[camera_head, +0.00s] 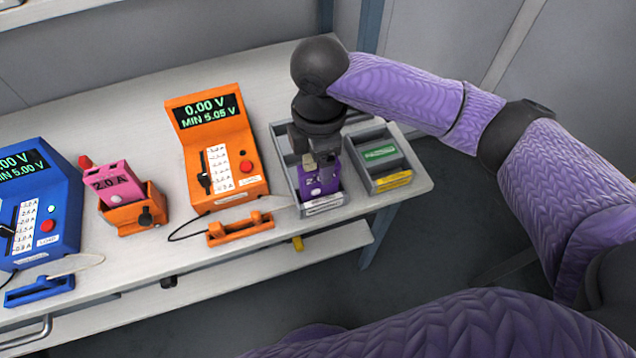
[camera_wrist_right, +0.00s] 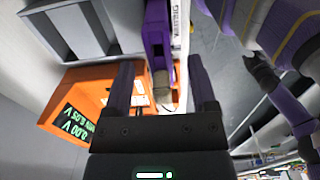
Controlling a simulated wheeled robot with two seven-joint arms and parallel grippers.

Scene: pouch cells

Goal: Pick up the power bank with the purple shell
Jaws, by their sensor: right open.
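The purple power bank (camera_head: 318,181) stands upright in a compartment of a grey tray (camera_head: 335,208) at the right part of the table. In the right wrist view the purple power bank (camera_wrist_right: 157,38) shows between and beyond the fingertips of my open right gripper (camera_wrist_right: 162,78). Whether the fingers touch it cannot be told. My left gripper is not in view.
A second grey tray (camera_head: 410,158) with a green item stands to the right. An orange tester (camera_head: 218,148) and an orange cable holder (camera_head: 240,229) are to the left. Further left are a pink power bank (camera_head: 117,186) in an orange cradle and a blue tester (camera_head: 38,205).

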